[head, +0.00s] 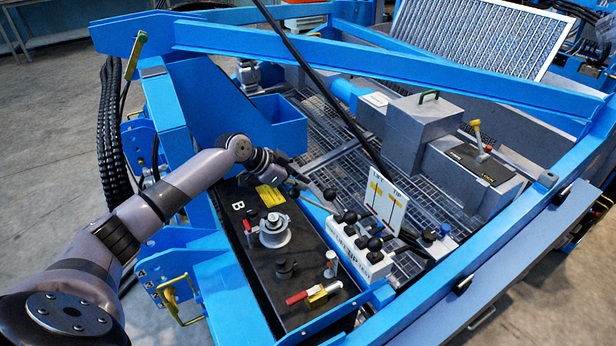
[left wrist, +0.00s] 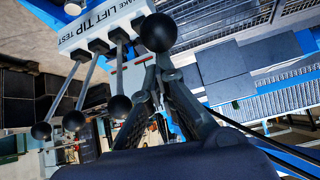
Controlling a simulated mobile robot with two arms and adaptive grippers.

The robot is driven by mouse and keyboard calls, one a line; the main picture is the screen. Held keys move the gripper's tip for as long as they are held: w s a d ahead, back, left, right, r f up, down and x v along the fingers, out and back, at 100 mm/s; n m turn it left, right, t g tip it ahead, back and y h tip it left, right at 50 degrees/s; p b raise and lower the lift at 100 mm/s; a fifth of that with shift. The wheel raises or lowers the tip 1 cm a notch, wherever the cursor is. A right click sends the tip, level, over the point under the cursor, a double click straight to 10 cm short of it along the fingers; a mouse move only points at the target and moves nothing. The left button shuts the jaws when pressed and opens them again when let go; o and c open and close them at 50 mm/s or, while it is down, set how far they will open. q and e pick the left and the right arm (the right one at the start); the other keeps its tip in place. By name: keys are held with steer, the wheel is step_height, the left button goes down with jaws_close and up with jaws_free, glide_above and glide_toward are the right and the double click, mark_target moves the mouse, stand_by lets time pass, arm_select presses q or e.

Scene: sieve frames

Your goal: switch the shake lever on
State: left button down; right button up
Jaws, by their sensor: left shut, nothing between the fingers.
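A white control box (head: 355,257) with black-knobbed levers stands right of my left gripper (head: 303,181) in the head view. Its labels, partly cut off in the left wrist view (left wrist: 98,28), read SHAKE, LIFT, TIP and TEST. The lever at the SHAKE end has a round black knob (left wrist: 158,32), large and close to the camera. The other three levers lean down and left in that view. My left gripper, also in the left wrist view (left wrist: 158,65), is shut and empty, its fingertips just by the SHAKE-end knob; whether they touch is unclear. My right gripper is out of view.
A black panel (head: 262,275) with a white knob (head: 275,230) and red handle (head: 297,297) lies left of the box. A LIFT/TIP sign (head: 385,200) stands behind the box. Blue frame beams (head: 390,70) and a dark rod surround the area.

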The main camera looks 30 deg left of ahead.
arm_select(q)
steer(key=shift+s+a+f, duration=0.2)
steer(key=shift+s, duration=0.15)
steer(key=shift+f, duration=0.2)
steer(key=shift+s, duration=0.2)
steer(key=v, duration=1.2)
steer(key=shift+w+d+r, duration=0.15)
steer(key=shift+w+r, duration=0.2)
steer(key=shift+r, duration=0.1)
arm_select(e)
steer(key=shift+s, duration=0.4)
